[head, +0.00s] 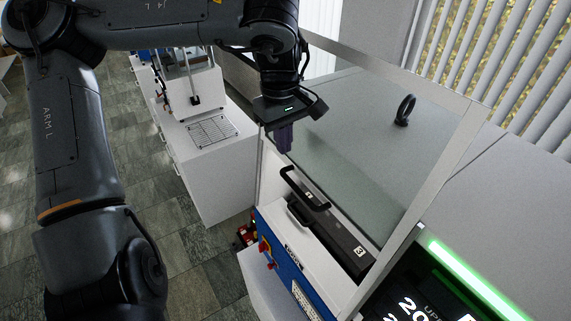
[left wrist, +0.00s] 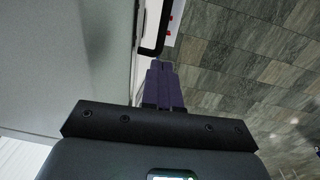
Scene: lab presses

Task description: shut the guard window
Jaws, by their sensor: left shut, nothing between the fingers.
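The guard window is a large grey, see-through pane (head: 350,150) in a pale frame on the press. A black bar handle (head: 305,190) is near its lower left edge; a black handle also shows in the left wrist view (left wrist: 153,50). My left gripper (head: 284,148) points down at the upper left of this handle, apart from it in the head view. Its purple fingers are together and empty, and they show just short of the handle in the left wrist view (left wrist: 162,68). How far the pane is open is hard to tell. My right gripper is out of view.
A black block with a second handle (head: 345,245) lies below the window. A lit screen (head: 425,290) stands at the lower right. A black ring (head: 404,110) shows in the pane's area. A white cabinet with a wire rack (head: 215,131) stands left; tiled floor lies beyond.

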